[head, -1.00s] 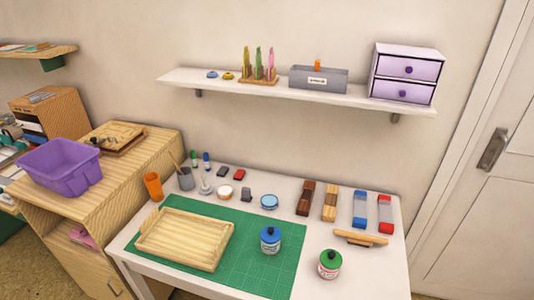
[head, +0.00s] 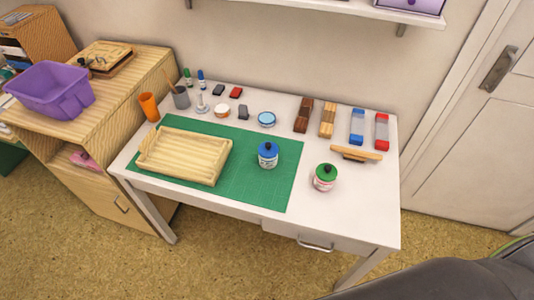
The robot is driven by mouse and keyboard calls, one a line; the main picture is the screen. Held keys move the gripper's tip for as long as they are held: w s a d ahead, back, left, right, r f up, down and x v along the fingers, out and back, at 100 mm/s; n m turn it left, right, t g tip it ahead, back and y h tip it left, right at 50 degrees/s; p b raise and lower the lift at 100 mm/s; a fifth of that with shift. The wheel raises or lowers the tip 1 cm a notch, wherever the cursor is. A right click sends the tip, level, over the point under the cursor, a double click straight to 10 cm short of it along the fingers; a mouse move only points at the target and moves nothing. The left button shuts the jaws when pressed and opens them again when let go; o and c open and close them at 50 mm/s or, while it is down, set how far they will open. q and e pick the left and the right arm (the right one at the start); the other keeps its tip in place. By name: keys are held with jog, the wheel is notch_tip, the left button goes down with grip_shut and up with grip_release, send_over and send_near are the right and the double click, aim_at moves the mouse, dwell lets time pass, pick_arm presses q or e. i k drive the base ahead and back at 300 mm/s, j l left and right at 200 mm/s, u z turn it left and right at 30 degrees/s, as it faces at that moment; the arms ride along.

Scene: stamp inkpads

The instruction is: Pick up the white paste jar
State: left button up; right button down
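Two squat jars stand upright on the white table in the head view. One jar has a blue lid (head: 268,155) and stands on the green cutting mat (head: 240,185). The other has a green lid (head: 325,177) and a pale body with a label, on bare table right of the mat. A small white-topped round pot (head: 222,110) sits behind the mat. The frames do not make plain which of these is the white paste jar. Neither of my grippers is in view.
A wooden tray (head: 160,172) covers the mat's left part. Behind the mat are an orange cup (head: 149,106), a grey cup (head: 181,97) and a blue-rimmed tin (head: 267,119). Several blocks (head: 328,120) line the back right. The table's front right is clear.

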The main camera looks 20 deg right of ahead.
aim_at(265, 164)
jog(key=z, duration=1)
jog(key=k+j+z, duration=0.1)
jog(key=j+z, duration=0.25)
jog(key=k+j+z, duration=0.15)
jog(key=j+z, duration=0.25)
jog(key=k+j+z, duration=0.2)
jog(key=z, duration=0.15)
jog(key=k+j, duration=0.15)
jog(key=j, duration=0.1)
